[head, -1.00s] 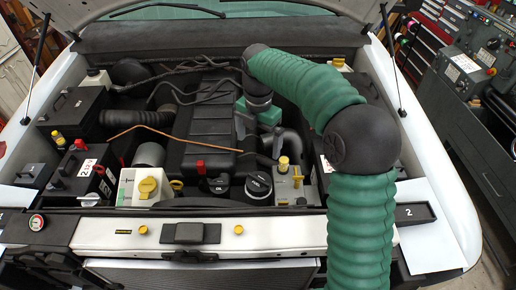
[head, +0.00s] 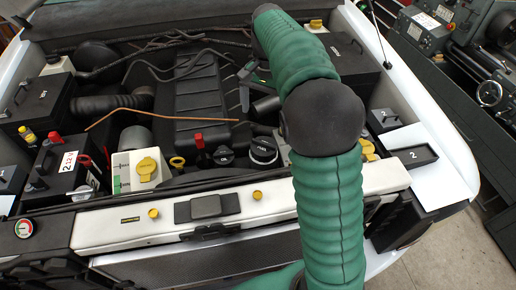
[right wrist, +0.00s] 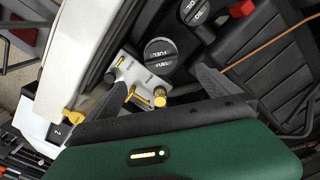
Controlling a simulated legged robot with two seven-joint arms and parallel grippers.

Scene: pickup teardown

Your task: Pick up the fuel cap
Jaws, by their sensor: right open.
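The fuel cap (head: 264,151) is a round black cap with white lettering, seated at the front of the engine bay. The right wrist view shows it as a ribbed disc marked FUEL (right wrist: 161,54). My right gripper (head: 252,98) is over the engine, behind the fuel cap in the head view, and partly covered by my forearm. In the right wrist view its two grey fingers (right wrist: 160,82) stand wide apart. The fuel cap shows just past the fingertips, toward the gap, and nothing is held. My left gripper is not in view.
The black oil cap (head: 223,155) sits left of the fuel cap, with a red handle (head: 199,141) beyond it. A metal block with gold fittings (right wrist: 137,82) stands close beside the cap and the fingers. A white reservoir with a yellow cap (head: 146,168) is further left.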

